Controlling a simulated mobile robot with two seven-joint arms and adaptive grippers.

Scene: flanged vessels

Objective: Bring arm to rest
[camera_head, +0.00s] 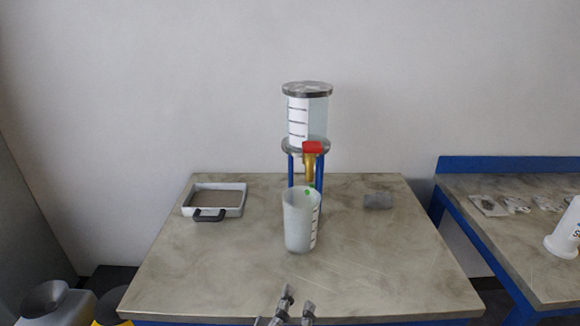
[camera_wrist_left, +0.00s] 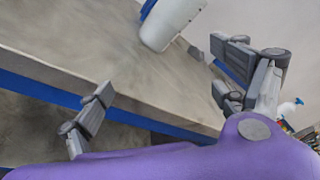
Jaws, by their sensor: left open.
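My left gripper (camera_head: 292,307) shows at the bottom middle of the head view, at the front edge of the table (camera_head: 370,270). In the left wrist view my left gripper (camera_wrist_left: 165,95) has its fingers wide apart with nothing between them. The white graduated cup (camera_head: 299,222) stands upright on the table beyond the gripper, apart from it. The cup also shows at the top of the left wrist view (camera_wrist_left: 170,22). Behind the cup a clear vessel (camera_head: 317,118) with a grey lid sits on a blue stand, with a red-handled brass valve (camera_head: 311,158) below it. My right gripper is not in view.
A white tray (camera_head: 240,200) with a black handle lies at the table's back left. A small grey block (camera_head: 377,201) lies at the right. A second blue-framed table (camera_head: 510,240) at the right holds small parts and a white container (camera_head: 566,236). The table's front right is clear.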

